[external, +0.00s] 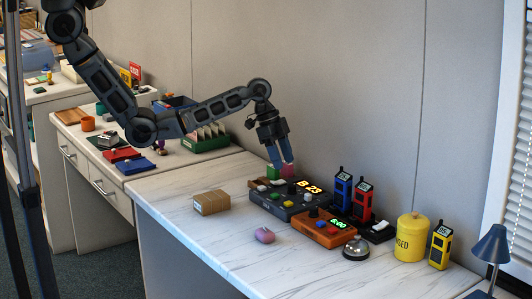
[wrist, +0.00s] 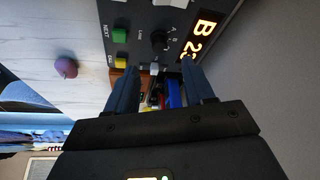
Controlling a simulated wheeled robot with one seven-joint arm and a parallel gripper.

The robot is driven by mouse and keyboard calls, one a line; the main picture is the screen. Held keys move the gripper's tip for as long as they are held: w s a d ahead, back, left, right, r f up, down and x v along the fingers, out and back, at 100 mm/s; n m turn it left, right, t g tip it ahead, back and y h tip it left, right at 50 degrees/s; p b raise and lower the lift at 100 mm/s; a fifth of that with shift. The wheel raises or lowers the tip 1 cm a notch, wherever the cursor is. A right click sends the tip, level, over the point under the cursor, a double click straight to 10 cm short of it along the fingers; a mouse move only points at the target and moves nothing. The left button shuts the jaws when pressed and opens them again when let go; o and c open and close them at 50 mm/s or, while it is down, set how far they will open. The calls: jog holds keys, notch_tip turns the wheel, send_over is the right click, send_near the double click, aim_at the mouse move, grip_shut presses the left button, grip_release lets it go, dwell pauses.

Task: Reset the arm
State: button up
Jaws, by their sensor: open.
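My arm (external: 205,112) reaches over the marble-topped desk, with my gripper (external: 282,158) pointing down near the wall. In the wrist view my gripper (wrist: 149,85) has its two dark fingers spread apart, with no held object visible. A dark control box (external: 290,199) with a lit "B 23" display lies under and beside the fingers. Its green and yellow buttons and black knob (wrist: 158,40) show in the wrist view.
An orange box (external: 323,236) with a lit display, a bell (external: 356,248), a blue radio (external: 342,191) and a red radio (external: 363,201) stand to the right. A yellow canister (external: 411,238) is farther right.

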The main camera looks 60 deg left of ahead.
jog(key=shift+f, duration=0.1)
